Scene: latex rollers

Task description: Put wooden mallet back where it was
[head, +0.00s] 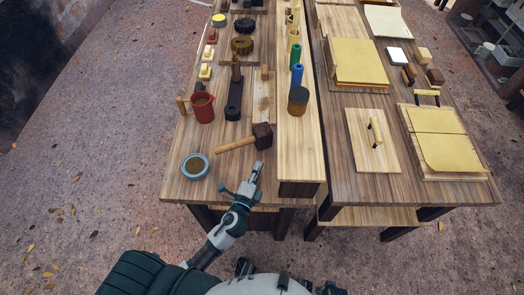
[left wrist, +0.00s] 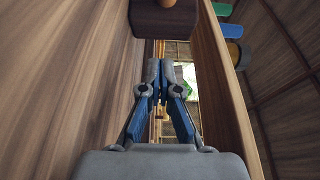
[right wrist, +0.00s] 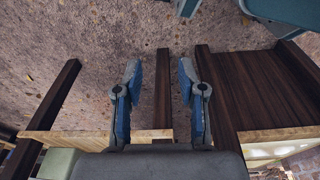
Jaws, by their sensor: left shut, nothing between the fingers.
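The wooden mallet (head: 263,137) lies on the left wooden table near its front. Its dark head is at the right end, and its lighter handle points left. My left gripper (head: 257,168) is shut and empty, just in front of the mallet head and apart from it. In the left wrist view the closed fingers (left wrist: 160,72) point toward the dark mallet head (left wrist: 165,22) at the top. My right gripper (right wrist: 160,75) is open and empty in the right wrist view, near dark table legs and over the floor.
A blue bowl (head: 195,166) and red mug (head: 203,107) stand left of the mallet. A raised wooden shelf (head: 297,150) with colored cylinders runs along its right. A black tool (head: 233,108) lies behind it. Bare tabletop (head: 220,183) shows at the front.

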